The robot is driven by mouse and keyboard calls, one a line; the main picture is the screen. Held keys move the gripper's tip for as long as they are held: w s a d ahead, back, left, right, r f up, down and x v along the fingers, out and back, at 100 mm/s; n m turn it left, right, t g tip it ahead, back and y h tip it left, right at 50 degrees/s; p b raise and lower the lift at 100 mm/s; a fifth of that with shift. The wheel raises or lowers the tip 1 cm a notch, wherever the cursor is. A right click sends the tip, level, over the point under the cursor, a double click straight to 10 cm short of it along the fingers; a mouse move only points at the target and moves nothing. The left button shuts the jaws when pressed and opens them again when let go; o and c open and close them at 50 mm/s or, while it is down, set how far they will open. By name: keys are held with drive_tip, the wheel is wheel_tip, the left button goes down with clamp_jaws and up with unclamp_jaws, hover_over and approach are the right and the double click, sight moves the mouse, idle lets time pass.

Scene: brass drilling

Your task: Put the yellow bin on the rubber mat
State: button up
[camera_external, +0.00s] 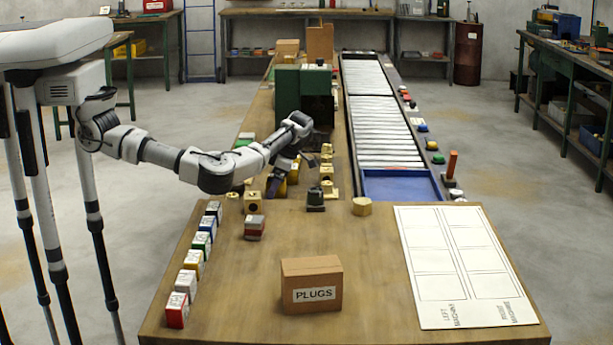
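My gripper (274,186) points down over the left-middle of the wooden bench, among small brass-coloured blocks (293,173). Its dark fingers are small and partly merge with these blocks, so I cannot tell whether they are open or shut or hold anything. A small yellow-sided box (194,263) stands in a row of coloured, labelled boxes along the bench's left edge. A larger yellow container (130,48) sits on a green table at the back left. I cannot tell which is the yellow bin. I cannot make out a rubber mat.
A cardboard box marked PLUGS (311,285) stands at the bench front. A white gridded sheet (463,262) lies right. A blue tray (398,186) ends the roller conveyor (383,115). A green machine (303,95) stands behind my gripper. Bare wood (365,265) lies between box and sheet.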

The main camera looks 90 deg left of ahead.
drive_tip(key=b+v, duration=0.1)
drive_tip(key=v, duration=1.1)
drive_tip(key=shift+r+b, duration=0.25)
drive_tip(key=shift+b, duration=0.05)
